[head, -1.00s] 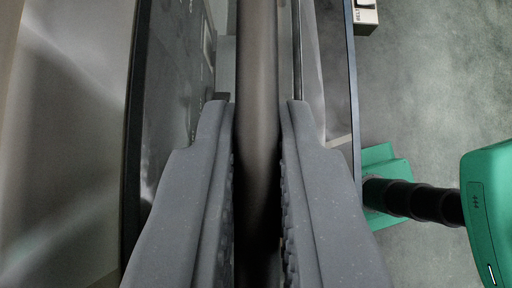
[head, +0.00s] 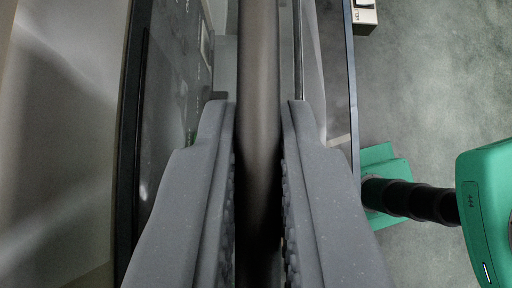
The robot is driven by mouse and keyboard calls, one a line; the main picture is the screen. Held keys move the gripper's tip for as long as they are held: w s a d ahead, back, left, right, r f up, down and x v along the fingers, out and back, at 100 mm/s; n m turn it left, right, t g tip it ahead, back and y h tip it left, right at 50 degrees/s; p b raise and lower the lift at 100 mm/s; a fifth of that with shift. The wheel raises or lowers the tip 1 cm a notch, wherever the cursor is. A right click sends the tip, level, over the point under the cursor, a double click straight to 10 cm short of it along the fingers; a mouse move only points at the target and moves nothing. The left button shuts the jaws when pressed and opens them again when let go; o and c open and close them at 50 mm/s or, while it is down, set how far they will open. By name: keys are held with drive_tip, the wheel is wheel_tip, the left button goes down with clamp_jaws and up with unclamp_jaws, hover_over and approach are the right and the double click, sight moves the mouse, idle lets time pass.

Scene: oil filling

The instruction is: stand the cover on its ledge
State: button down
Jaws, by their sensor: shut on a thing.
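My gripper (head: 259,185) fills the lower middle of the head view, its two grey fingers on either side of a dark brown-grey bar (head: 259,70). The fingers are shut on this bar, which runs from the top edge down between them. The bar may be part of the cover, but I see it too closely to tell its whole shape. I cannot make out the ledge with certainty. The lower end of the bar is in shadow between the fingers.
A dark-framed glossy panel (head: 168,95) is close on the left, beside a pale surface (head: 60,150). A dark upright edge (head: 350,80) is right of the bar. Further right are a small white box (head: 365,20), a green device (head: 485,210) with a black ribbed tube (head: 410,198), and bare grey floor (head: 430,90).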

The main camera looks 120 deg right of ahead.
drive_tip(key=shift+s+b, duration=0.1)
drive_tip(key=shift+b, duration=0.35)
idle(0.5)
drive_tip(key=c, duration=1.4)
unclamp_jaws()
drive_tip(key=shift+f, duration=0.1)
drive_tip(key=shift+a, duration=0.1)
